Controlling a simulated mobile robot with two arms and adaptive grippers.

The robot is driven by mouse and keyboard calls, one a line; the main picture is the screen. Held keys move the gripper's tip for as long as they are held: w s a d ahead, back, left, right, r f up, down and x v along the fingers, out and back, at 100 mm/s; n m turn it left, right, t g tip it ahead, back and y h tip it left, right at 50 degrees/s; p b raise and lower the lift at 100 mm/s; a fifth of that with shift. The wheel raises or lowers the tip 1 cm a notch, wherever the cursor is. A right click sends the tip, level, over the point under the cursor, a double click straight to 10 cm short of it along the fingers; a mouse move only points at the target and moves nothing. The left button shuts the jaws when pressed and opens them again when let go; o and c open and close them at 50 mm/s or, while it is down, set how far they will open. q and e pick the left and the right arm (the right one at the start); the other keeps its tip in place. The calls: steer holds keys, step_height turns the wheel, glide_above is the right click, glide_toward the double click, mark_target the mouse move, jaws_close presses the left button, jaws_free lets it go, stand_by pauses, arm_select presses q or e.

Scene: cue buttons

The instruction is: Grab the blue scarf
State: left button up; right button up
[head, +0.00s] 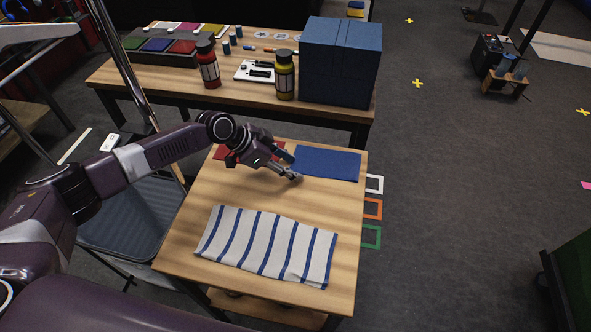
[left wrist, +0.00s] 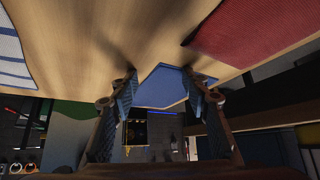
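The blue scarf (head: 327,163) lies folded flat at the far right corner of the small wooden table (head: 195,225). My left gripper (head: 293,168) is low over the table at the scarf's left edge, with its fingers pointing toward it. In the left wrist view, the fingers (left wrist: 163,92) are spread apart and the blue scarf (left wrist: 163,86) shows in the gap beyond them. Nothing is clamped between them. Whether a fingertip touches the cloth is unclear. My right gripper is in neither view.
A folded red cloth (head: 222,152) lies partly behind my left gripper; it also shows in the left wrist view (left wrist: 255,30). A white cloth with blue stripes (head: 265,245) lies at the table's front. A wooden bench (head: 150,78) behind carries bottles and a blue box (head: 338,62).

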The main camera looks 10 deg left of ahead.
arm_select(q)
steer(key=shift+a+f, duration=0.15)
steer(key=shift+f, duration=0.05)
steer(key=c, duration=1)
jaws_close()
step_height(320, 180, up, 12)
steer(key=p, duration=0.9)
steer(key=shift+r, duration=0.1)
